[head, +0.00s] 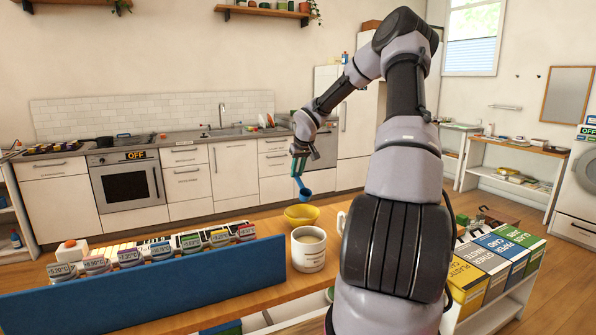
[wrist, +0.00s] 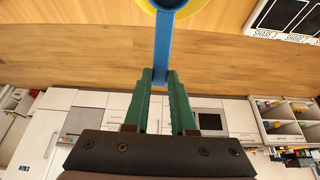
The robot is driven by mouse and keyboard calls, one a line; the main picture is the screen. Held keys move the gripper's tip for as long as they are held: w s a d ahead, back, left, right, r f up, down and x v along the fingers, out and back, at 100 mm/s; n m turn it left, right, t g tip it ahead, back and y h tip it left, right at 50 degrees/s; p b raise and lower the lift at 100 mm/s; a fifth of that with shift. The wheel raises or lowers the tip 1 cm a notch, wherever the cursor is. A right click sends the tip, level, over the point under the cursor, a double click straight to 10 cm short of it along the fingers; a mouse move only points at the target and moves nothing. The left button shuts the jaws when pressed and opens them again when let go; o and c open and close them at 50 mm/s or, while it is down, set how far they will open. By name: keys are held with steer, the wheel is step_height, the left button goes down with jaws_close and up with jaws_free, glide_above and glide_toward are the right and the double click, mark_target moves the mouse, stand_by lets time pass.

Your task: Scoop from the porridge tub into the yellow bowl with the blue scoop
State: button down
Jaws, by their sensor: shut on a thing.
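My gripper (head: 298,172) is shut on the handle of the blue scoop (head: 304,193), which hangs downward with its cup just above the yellow bowl (head: 301,221). In the wrist view my green fingers (wrist: 161,88) clamp the blue handle (wrist: 162,48), and the cup is cut off at the top edge. Part of the yellow bowl (wrist: 202,5) shows behind the cup there. The porridge tub (head: 308,262), white with a pale filling, stands on the wooden counter in front of the bowl. I cannot tell whether the scoop holds anything.
A long blue panel (head: 150,285) runs along the counter's left front. Behind it stand several jars with temperature labels (head: 160,250). Labelled bins (head: 490,262) stand at the right beyond my arm. The wooden counter (head: 268,226) left of the bowl is bare.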

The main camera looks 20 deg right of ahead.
steer(key=shift+w+a+f+g, duration=0.15)
steer(key=shift+w+f+g, duration=0.5)
steer(key=shift+g, duration=0.25)
steer(key=shift+w+f+g, duration=0.2)
steer(key=shift+f+g, duration=0.55)
steer(key=shift+g, duration=0.1)
steer(key=shift+w+f+g, duration=0.2)
steer(key=shift+f+g, duration=0.55)
steer(key=shift+g, duration=0.1)
